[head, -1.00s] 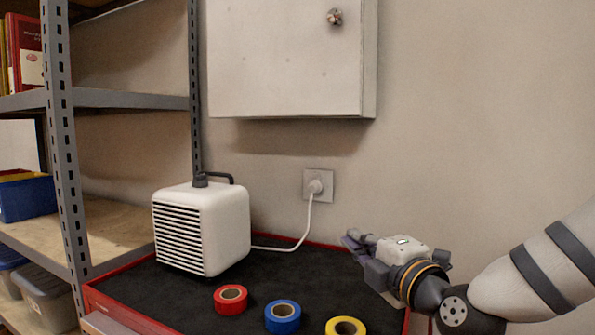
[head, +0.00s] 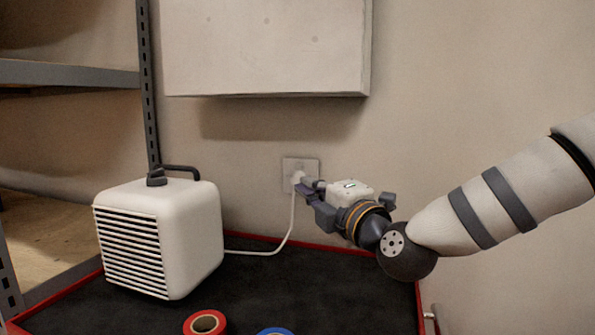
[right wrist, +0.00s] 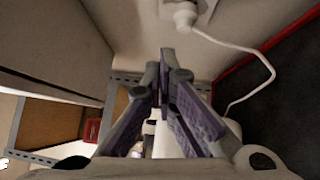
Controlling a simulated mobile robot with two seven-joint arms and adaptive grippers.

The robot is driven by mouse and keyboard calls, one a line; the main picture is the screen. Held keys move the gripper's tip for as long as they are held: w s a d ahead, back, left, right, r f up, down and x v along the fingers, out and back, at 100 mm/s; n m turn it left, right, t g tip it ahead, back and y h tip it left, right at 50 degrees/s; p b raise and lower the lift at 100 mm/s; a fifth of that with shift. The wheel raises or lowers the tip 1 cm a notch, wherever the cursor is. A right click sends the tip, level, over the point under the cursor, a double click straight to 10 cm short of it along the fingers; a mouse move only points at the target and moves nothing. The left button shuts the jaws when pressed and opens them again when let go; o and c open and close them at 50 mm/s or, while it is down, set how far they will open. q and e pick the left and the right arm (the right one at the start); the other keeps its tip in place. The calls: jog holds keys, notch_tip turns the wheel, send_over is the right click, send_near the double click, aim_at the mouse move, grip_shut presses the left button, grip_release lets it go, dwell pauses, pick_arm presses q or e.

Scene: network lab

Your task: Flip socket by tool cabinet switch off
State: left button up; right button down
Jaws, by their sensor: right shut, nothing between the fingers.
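The wall socket (head: 300,172) is a pale square plate on the wall, below the wall cabinet and above the back edge of the tool cabinet top. A white plug (head: 297,178) sits in it with a white cord. My right gripper (head: 305,186) is shut and empty, its fingertips beside the plug and over part of the plate in the head view. I cannot tell if it touches. In the right wrist view the shut fingers (right wrist: 166,70) point toward the wall, apart from the plug (right wrist: 185,16). The switch's position cannot be made out. My left gripper is not in view.
A white heater (head: 165,235) stands on the black, red-edged tool cabinet top (head: 290,285), and the cord (head: 280,243) runs to it. A red tape roll (head: 205,322) and a blue one (head: 275,331) lie in front. A grey wall cabinet (head: 270,45) hangs above.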

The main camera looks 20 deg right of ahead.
aim_at(299, 167)
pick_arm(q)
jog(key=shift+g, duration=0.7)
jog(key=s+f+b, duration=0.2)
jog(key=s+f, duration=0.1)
pick_arm(e)
jog(key=d+f+x, duration=0.1)
jog(key=d+x, duration=0.1)
jog(key=x, duration=0.8)
jog(key=shift+w+d+r, duration=0.35)
jog(key=shift+w+r, duration=0.15)
